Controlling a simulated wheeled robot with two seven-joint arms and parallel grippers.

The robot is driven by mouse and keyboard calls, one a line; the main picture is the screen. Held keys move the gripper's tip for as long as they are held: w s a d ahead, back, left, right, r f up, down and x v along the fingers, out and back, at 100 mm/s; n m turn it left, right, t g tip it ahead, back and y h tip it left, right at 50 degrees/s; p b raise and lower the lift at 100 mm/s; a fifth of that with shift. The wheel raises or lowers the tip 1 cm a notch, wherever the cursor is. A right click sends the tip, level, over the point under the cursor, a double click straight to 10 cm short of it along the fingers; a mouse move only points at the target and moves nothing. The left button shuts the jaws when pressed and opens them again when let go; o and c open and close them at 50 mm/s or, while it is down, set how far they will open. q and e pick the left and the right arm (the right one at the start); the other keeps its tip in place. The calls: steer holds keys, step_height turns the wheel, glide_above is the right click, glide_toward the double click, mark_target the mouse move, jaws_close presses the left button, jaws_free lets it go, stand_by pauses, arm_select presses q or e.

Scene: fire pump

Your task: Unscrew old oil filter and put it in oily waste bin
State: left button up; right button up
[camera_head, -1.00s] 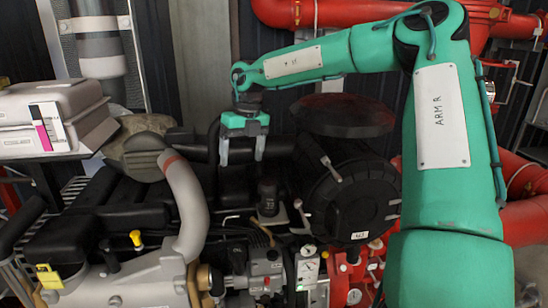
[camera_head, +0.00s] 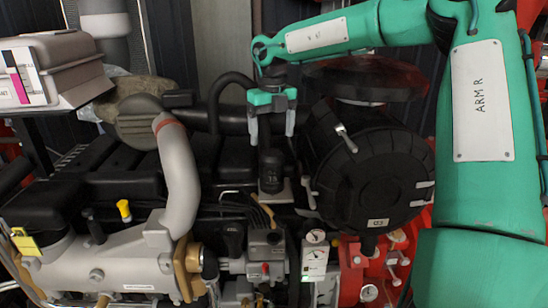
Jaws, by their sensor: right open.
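A small upright black cylinder (camera_head: 270,174), which looks like the old oil filter, stands in the middle of the engine in front of the black pipework. A narrower dark part shows above it. My right gripper (camera_head: 272,132) points down just above it, with its two grey fingers spread to either side of that narrower part. The gripper is open and holds nothing. I cannot tell the gap in depth between the fingers and the cylinder. My left gripper is out of view. I cannot make out an oily waste bin.
A large round black housing (camera_head: 372,180) stands close on the right of the cylinder. A grey curved pipe (camera_head: 182,180) rises on the left. A grey case (camera_head: 60,62) sits at the upper left.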

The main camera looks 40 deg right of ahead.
mark_target(272, 153)
step_height(272, 153, down, 8)
steer(key=b, duration=0.3)
steer(key=shift+a+r, duration=0.1)
steer(key=shift+r, duration=0.1)
steer(key=shift+f, duration=0.15)
steer(key=shift+f+b, duration=0.45)
steer(key=shift+f, duration=0.3)
steer(key=c, duration=1.3)
steer(key=shift+c, duration=0.2)
